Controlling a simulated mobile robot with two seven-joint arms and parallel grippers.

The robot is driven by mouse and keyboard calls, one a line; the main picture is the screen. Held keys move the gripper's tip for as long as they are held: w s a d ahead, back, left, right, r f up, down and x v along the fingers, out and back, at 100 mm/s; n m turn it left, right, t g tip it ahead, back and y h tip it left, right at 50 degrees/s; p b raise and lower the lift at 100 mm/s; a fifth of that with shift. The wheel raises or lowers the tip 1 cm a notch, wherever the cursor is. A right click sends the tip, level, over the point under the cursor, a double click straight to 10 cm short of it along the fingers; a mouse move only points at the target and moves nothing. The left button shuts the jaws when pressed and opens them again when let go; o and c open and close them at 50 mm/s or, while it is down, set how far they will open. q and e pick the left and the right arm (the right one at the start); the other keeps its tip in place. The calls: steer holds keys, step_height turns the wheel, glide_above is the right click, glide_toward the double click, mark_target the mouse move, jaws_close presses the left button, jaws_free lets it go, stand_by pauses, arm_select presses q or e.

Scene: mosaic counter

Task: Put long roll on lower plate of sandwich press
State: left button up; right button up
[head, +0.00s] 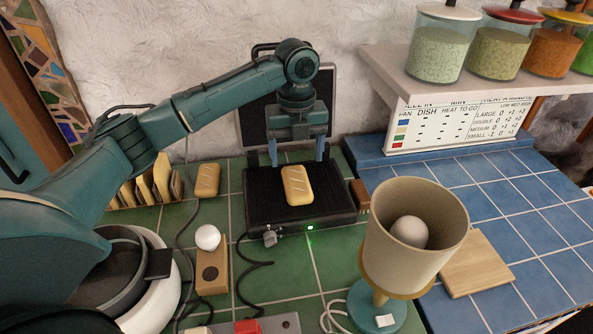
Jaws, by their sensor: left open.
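The sandwich press stands open on the green tiles, its dark lid raised at the back. A long roll (297,186), pale yellow with slashes on top, lies on the black lower plate (262,208) of the press. My left gripper (298,160) is above and just behind this roll, fingers spread and pointing down, with nothing between them. A second similar roll (207,180) lies on the tiles left of the press. My right gripper is not in view.
A lamp with a beige shade (405,262) stands at the front right, near a wooden board (476,263). A bread rack (150,188) is at the left. A shelf (470,83) with glass jars overhangs the back right. Blue tiles at right are mostly clear.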

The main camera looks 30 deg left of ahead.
arm_select(q)
step_height(320, 180, up, 6)
steer(key=shift+f, duration=0.2)
steer(key=shift+f, duration=0.1)
stand_by(0.4)
